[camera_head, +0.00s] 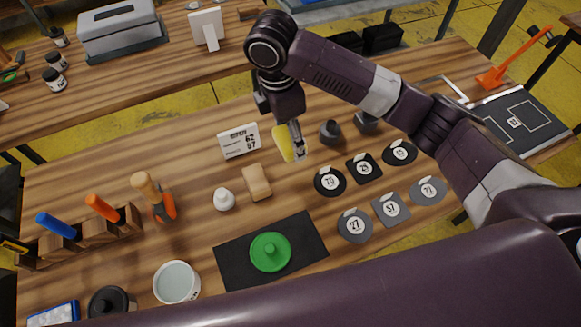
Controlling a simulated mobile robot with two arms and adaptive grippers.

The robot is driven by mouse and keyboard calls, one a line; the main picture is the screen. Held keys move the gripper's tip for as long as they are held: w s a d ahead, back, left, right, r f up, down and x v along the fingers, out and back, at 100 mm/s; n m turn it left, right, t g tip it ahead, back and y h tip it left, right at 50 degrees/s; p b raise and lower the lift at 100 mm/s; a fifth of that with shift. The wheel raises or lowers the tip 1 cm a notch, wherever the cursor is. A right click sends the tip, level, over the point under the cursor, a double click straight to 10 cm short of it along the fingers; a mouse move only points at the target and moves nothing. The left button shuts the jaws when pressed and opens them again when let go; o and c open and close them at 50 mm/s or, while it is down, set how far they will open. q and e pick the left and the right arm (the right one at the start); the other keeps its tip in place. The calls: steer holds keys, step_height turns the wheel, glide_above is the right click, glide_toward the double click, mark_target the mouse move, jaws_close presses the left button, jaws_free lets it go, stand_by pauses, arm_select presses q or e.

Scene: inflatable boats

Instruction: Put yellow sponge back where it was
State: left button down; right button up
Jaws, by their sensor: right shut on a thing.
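The yellow sponge (283,142) is held upright above the wooden table (205,170), right of the small white sign with numbers (239,141). My right gripper (297,147) points down and is shut on the sponge, hiding part of its right side. I cannot tell whether the sponge's lower edge touches the table. My left gripper is not in view.
A tan block (257,182) and a white bottle (224,199) stand in front of the sponge. Several numbered patches (329,181) lie to the right, with dark weights (330,132) behind. A green disc (269,251) lies on a black mat (312,238).

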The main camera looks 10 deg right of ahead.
glide_above(292, 173)
steer(key=f, duration=0.7)
steer(key=shift+a+f+p, duration=0.2)
steer(key=shift+f+p, duration=0.1)
steer(key=shift+p, duration=0.1)
steer(key=shift+f, duration=0.7)
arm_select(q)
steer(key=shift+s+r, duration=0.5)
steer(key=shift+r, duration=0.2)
arm_select(e)
steer(key=shift+f, duration=1.9)
steer(key=shift+f, duration=0.15)
steer(key=o, duration=1.1)
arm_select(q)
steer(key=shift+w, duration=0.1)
arm_select(e)
steer(key=shift+r, duration=0.2)
steer(key=r, duration=0.4)
steer(key=a+r+b, duration=0.1)
steer(key=r, duration=0.7)
steer(key=shift+s+a, duration=0.15)
steer(key=shift+a, duration=0.1)
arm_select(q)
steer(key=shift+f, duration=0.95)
